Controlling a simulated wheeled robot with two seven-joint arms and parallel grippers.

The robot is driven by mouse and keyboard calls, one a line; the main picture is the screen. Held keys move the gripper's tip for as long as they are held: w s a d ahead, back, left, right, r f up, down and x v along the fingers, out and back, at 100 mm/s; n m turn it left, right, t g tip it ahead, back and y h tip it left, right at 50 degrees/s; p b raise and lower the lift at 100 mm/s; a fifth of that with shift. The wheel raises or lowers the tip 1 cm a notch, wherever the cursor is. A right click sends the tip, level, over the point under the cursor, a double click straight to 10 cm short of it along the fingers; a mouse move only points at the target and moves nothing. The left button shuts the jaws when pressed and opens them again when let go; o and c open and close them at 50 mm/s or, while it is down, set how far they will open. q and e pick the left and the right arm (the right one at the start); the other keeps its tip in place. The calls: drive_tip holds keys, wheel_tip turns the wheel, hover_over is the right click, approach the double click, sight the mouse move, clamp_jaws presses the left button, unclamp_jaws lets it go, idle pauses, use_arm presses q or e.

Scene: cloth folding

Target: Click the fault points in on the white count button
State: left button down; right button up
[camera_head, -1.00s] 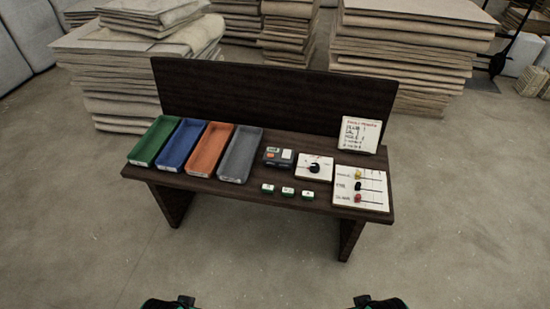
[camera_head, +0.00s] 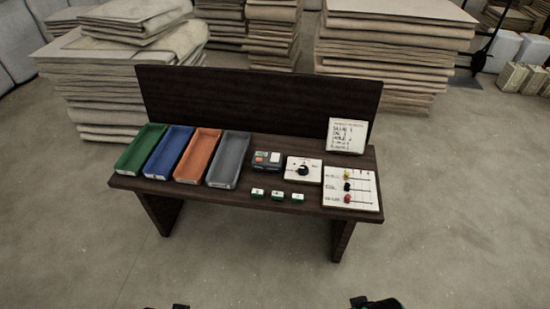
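A dark box (camera_head: 266,167) with small orange and white patches on top sits on the bench, right of the grey tray. A white patch (camera_head: 275,157), perhaps the white count button, is on its right side. A white card (camera_head: 346,135) with handwritten lines leans at the back right; its text is too small to read surely. A white panel (camera_head: 362,203) with yellow, black and red knobs lies at the right end. My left gripper (camera_head: 180,306) and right gripper (camera_head: 374,303) barely show at the bottom edge, far in front of the bench. Their fingers cannot be made out.
Green (camera_head: 141,148), blue (camera_head: 168,153), orange (camera_head: 197,156) and grey (camera_head: 229,160) trays line the left of the dark bench (camera_head: 130,184). A white dial box (camera_head: 304,178) and small green-and-white blocks (camera_head: 277,195) are near the middle. The floor before the bench is clear.

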clamp_jaws()
idle(1.7)
